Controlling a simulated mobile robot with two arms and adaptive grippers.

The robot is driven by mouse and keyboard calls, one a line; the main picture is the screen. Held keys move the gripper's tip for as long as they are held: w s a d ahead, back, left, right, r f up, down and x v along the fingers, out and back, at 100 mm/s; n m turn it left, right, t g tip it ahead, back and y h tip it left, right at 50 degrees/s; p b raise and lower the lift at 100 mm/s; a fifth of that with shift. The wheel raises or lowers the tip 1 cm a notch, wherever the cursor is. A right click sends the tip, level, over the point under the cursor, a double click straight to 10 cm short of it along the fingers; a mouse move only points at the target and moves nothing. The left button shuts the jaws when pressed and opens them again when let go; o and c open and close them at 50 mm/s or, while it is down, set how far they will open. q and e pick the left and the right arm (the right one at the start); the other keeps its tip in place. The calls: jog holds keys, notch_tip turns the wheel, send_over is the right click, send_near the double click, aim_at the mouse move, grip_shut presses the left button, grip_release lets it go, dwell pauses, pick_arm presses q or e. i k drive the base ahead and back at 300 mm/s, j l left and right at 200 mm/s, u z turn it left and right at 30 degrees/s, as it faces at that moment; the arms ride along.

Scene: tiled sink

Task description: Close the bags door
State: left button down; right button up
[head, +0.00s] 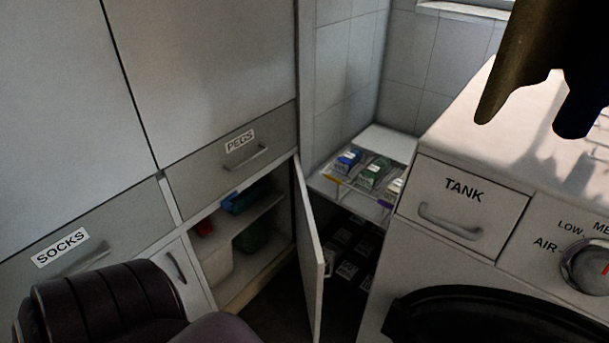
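A white cabinet door (310,256) stands open below the drawer labelled PEGS (232,155). It is hinged on its right side, with its free edge swung out toward me, and it shows nearly edge-on. No BAGS label is readable on it, so I cannot confirm its name. The open cabinet shows a shelf (240,226) with blue, red and green items in and around it. A dark, rounded arm part of mine fills the lower left in front of the cabinets. Neither of my grippers is in view.
A shut door with a handle (175,266) is left of the opening, below the SOCKS drawer (85,247). A white machine with a TANK drawer (463,203) stands close on the right. Dark cloth (525,55) hangs top right.

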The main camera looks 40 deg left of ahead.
aim_at(310, 254)
jog(key=i+j+u, duration=0.4)
jog(key=j+z, duration=0.65)
jog(key=j, duration=0.25)
jog(key=i, duration=0.1)
